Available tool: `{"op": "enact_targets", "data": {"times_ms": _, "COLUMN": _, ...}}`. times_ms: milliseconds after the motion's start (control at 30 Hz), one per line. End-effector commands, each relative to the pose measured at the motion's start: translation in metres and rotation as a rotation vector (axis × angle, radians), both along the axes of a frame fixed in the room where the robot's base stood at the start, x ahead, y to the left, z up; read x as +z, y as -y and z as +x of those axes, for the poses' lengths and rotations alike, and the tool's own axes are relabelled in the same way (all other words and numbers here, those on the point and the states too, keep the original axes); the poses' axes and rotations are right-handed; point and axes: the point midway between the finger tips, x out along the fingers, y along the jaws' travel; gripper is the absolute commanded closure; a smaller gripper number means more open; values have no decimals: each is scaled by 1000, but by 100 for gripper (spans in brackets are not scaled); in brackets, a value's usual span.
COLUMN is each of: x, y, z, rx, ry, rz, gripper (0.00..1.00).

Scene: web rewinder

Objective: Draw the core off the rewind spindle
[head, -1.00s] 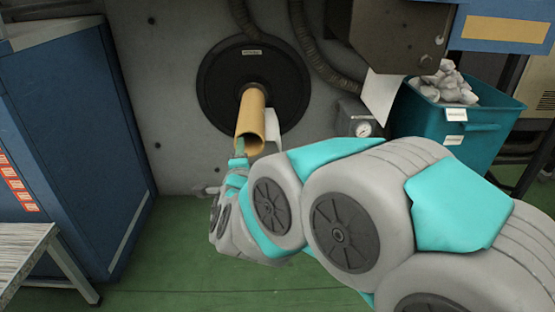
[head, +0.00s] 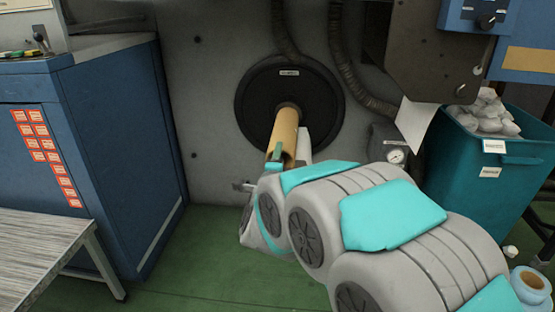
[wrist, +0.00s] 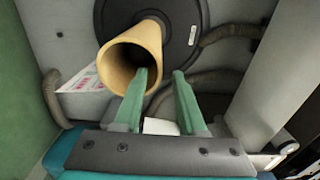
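The tan tube core (head: 283,135) points outward and down from the black round flange (head: 253,105) on the grey machine wall. The spindle inside it is hidden. In the wrist view the core (wrist: 146,42) shows its open, hollow near end. My gripper (wrist: 161,72) is at that end, with its two green fingers apart. The left finger overlaps the lower right of the core's mouth, and the right finger is outside, to the right of the core. The rim lies roughly between them; I cannot tell whether either finger touches it. In the head view, the gripper (head: 275,155) partly hides the core's end.
A blue cabinet (head: 110,150) and a grey-topped table (head: 35,250) stand at left. A teal bin (head: 480,165) of crumpled waste stands at right. A gauge (head: 396,156), hoses and a hanging white sheet (head: 415,125) are right of the core.

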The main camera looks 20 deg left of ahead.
Motion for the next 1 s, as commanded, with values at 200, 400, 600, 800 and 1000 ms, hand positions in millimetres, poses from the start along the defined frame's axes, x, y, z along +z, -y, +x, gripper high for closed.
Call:
{"op": "enact_targets", "data": {"times_ms": 200, "x": -1, "y": -4, "z": 24, "rx": -3, "ry": 3, "rz": 2, "gripper": 60}}
{"op": "enact_targets", "data": {"times_ms": 400, "x": -2, "y": -9, "z": 38, "rx": 1, "ry": -2, "rz": -1, "gripper": 60}}
{"op": "enact_targets", "data": {"times_ms": 600, "x": 0, "y": -11, "z": 45, "rx": 1, "ry": 0, "rz": -2, "gripper": 60}}
{"op": "enact_targets", "data": {"times_ms": 800, "x": 0, "y": -11, "z": 45, "rx": 1, "ry": 0, "rz": -1, "gripper": 60}}
{"op": "enact_targets", "data": {"times_ms": 1000, "x": 0, "y": -11, "z": 45, "rx": 0, "ry": 0, "rz": -1, "gripper": 72}}
